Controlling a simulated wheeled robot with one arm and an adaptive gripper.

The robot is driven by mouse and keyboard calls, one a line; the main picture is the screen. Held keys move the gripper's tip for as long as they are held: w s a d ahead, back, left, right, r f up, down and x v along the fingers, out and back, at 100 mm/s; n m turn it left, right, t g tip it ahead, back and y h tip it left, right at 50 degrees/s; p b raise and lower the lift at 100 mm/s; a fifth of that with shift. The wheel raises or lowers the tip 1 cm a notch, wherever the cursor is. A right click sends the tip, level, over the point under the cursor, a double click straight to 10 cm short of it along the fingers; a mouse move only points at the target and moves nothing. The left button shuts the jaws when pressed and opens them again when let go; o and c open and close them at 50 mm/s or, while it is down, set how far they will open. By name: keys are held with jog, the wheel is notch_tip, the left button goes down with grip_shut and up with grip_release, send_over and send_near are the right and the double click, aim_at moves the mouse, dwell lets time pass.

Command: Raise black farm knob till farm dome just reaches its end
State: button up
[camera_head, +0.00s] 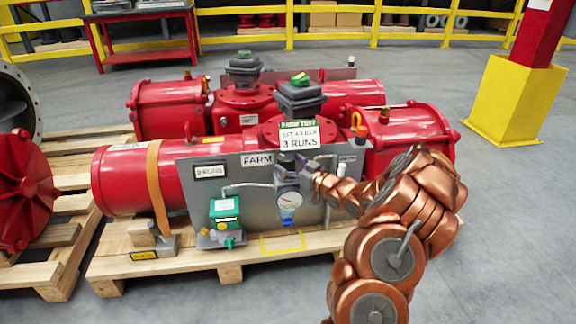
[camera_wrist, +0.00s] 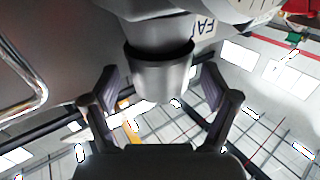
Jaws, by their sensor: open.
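The knob under the FARM label (camera_head: 257,160) is a small dark cylinder (camera_head: 287,159) on top of the regulator (camera_head: 288,185), which carries a round gauge (camera_head: 290,200). In the wrist view the knob or regulator end (camera_wrist: 162,78) is a cylinder with a dark band and a shiny grey end. My gripper (camera_wrist: 165,100) is open, with one finger on each side of this cylinder and visible gaps. In the head view my gripper (camera_head: 312,178) is at the regulator's right side.
A white sign (camera_head: 298,134) reading 3 RUNS hangs above the regulator. A green-topped device (camera_head: 225,210) and a bent pipe (camera_head: 247,186) are to the left. Red actuators lie on a wooden pallet (camera_head: 200,265). A yellow-based post (camera_head: 515,100) stands at right.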

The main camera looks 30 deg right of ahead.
jog(key=shift+w+a, duration=0.15)
jog(key=shift+w, duration=0.5)
jog(key=shift+c, duration=0.4)
jog(key=c, duration=1.1)
jog(key=shift+h+b, duration=0.3)
jog(key=shift+b, duration=0.05)
jog(key=shift+a+m+h+b, duration=0.1)
jog(key=shift+m+h+b, duration=0.35)
jog(key=shift+m+h, duration=0.15)
jog(key=shift+m+h+b, duration=0.4)
jog(key=shift+m+h, duration=0.1)
jog(key=shift+h, duration=0.3)
